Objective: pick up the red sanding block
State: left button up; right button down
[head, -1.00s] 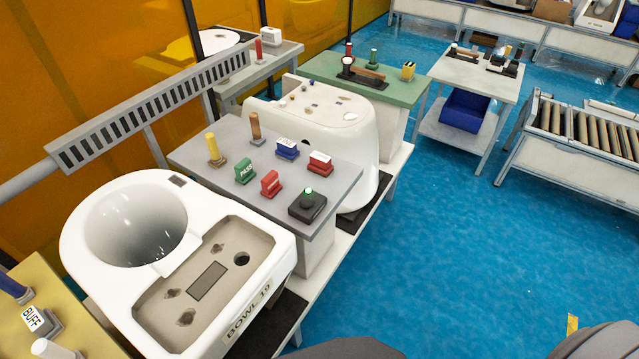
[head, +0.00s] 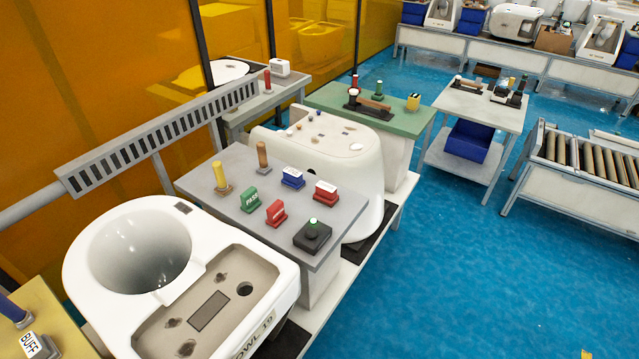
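Two red blocks stand on the grey table in the head view. One red block (head: 276,213) is at the table's front middle, beside a green block marked PASS (head: 250,200). The other red block (head: 326,191), with a pale label on top, is farther right, next to a blue block (head: 293,178). I cannot tell from their look which one is the sanding block. Both rest upright on the table, apart from each other. Neither of my grippers shows in this view.
The grey table (head: 215,168) also holds a yellow-handled tool (head: 221,176), a brown-handled tool (head: 263,157) and a dark box with a green button (head: 313,235).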

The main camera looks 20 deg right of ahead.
aim_at(325, 194)
jog(key=u, duration=1.85)
jog(key=k, duration=0.8)
jog(key=z, duration=1.1)
jog(key=i, duration=0.5)
